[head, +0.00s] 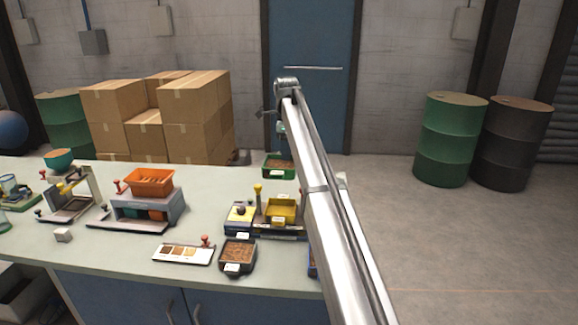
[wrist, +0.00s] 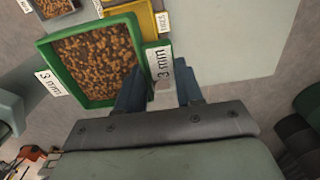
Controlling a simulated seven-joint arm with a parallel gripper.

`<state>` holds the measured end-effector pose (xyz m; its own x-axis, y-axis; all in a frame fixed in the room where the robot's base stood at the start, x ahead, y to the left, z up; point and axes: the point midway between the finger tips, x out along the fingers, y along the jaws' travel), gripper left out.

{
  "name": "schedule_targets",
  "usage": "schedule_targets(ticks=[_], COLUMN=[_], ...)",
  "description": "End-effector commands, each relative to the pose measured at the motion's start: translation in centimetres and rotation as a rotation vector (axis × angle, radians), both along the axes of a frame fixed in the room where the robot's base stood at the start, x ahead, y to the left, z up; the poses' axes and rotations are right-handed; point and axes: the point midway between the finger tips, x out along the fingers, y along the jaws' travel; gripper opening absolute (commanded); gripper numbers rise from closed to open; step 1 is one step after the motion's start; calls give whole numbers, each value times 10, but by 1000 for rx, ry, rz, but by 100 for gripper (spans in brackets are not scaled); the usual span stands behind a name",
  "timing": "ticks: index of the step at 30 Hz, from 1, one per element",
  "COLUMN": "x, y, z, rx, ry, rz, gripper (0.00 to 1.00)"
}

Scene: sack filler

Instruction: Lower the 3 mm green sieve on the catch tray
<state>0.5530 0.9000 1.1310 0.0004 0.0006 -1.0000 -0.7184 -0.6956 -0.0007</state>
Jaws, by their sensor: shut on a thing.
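The green sieve (wrist: 97,62), marked 3 mm and full of brown grains, hangs from my gripper (wrist: 158,88) in the wrist view. The two blue-grey fingers are shut at its near right edge, beside a 3 mm label; the gripped part is mostly hidden. In the head view the sieve (head: 279,168) shows near the bench's back edge, below my gripper (head: 281,132). Its gap to the bench is hard to judge. I cannot tell surely which container is the catch tray; a yellow tray (head: 283,211) stands in front of the sieve.
A dark tray of brown grains (head: 238,256) and a white sample card (head: 184,254) lie at the bench's front. An orange bin (head: 151,182) sits on a grey stand to the left. My arm hides the bench's right end.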

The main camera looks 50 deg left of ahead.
Motion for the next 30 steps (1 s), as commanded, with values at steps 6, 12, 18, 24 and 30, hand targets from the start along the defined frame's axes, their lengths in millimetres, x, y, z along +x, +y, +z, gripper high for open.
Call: schedule_targets(ticks=[6, 12, 18, 24, 30], x=[4, 3, 3, 3, 3], y=[7, 5, 5, 5, 5], z=[2, -8, -24, -40, -56], rx=[0, 0, -1, 0, -1], ry=[0, 0, 1, 0, 1], rz=[10, 17, 16, 16, 16], gripper=[0, 0, 0, 0, 0])
